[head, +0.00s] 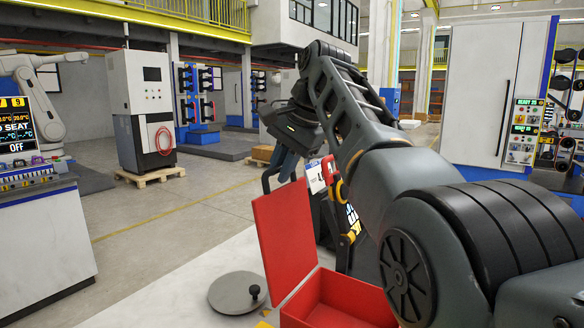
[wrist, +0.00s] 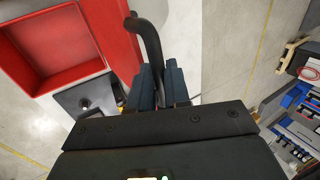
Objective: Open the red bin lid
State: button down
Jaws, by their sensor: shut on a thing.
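The red bin (head: 340,298) stands at the bottom of the head view, open at the top. Its red lid (head: 284,235) is raised and stands steeply tilted at the bin's left side. In the wrist view the bin (wrist: 60,40) fills the upper left, its inside showing empty there. My gripper (head: 286,164) is at the lid's upper edge. In the wrist view its blue-grey fingers (wrist: 161,88) are closed around a black curved handle (wrist: 150,45) beside the lid (wrist: 122,40). The handle's joint with the lid is not clear.
A grey round disc with a black knob (head: 236,292) lies left of the bin. A dark stand with a white label (head: 318,177) is close behind my gripper. A control console (head: 45,240) stands at the far left. Open floor (head: 160,222) lies between.

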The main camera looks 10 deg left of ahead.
jog(key=shift+s+a+f, duration=0.1)
jog(key=shift+a+f, duration=0.15)
jog(key=shift+f, duration=0.45)
jog(key=c, duration=1.5)
grip_release()
jog(key=shift+d+r, duration=0.1)
jog(key=shift+c, duration=0.2)
jog(key=o, duration=0.3)
jog(key=v, duration=0.2)
jog(key=b+v, duration=0.1)
jog(key=v, duration=0.5)
jog(key=shift+r, duration=0.35)
